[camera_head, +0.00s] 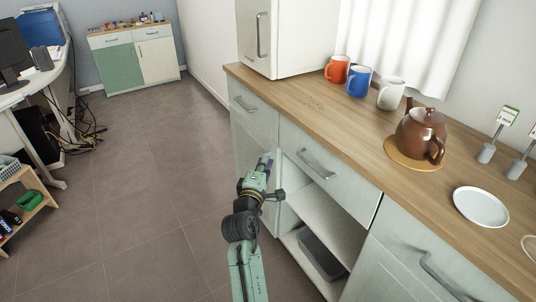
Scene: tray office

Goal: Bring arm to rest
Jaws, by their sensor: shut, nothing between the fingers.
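My arm reaches up from the bottom middle of the picture, in front of the counter's drawers and open shelf. My gripper (266,162) is at its far end, beside the cabinet front and below the countertop edge. It is shut and holds nothing. The fingertips are small and partly blend with the pale cabinet behind them. I cannot tell whether the gripper touches the cabinet front.
The wooden countertop (290,108) carries an orange mug (337,69), a blue mug (358,81), a white mug (391,93), a brown teapot (420,136) and a white plate (481,207). A drawer handle (316,164) sticks out near my arm. The tiled floor (140,190) is clear to the left.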

